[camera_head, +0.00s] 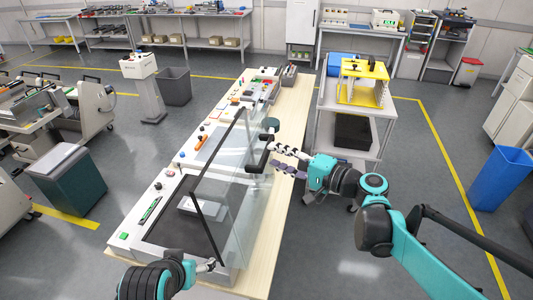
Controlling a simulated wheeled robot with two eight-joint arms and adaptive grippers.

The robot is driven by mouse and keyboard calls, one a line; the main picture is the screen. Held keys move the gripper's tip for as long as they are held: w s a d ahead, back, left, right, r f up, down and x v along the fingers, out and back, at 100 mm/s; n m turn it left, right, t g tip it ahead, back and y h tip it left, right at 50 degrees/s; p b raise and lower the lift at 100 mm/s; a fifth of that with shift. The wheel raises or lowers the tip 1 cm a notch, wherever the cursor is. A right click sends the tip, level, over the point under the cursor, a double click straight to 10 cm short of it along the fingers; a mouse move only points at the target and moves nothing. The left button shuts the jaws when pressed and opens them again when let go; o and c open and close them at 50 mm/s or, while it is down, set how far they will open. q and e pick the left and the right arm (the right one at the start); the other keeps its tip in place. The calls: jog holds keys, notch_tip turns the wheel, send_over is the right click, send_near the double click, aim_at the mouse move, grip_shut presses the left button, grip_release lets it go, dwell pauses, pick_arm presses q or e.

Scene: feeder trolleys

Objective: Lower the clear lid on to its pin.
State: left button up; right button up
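The clear lid (239,200) is a see-through panel with black edges, raised steeply above a white machine (136,212) on the bench. A black handle (257,153) sits on its upper right side. My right gripper (274,156) is at the handle's right, its two fingers spread with a gap between them. I cannot tell whether a fingertip touches the handle. My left gripper (208,265) is low at the machine's front edge, small and partly hidden by its own arm; its fingers are unclear. I cannot make out the pin.
The wooden bench (289,117) carries more equipment behind the lid. A grey trolley (347,125) with a yellow frame (363,82) stands right of the bench. A blue bin (499,178) is at the far right. Open floor lies between trolley and bin.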

aim_at(269, 153)
jog(key=x, duration=0.4)
jog(key=shift+w+a, duration=0.1)
jog(key=shift+w, duration=0.05)
grip_shut()
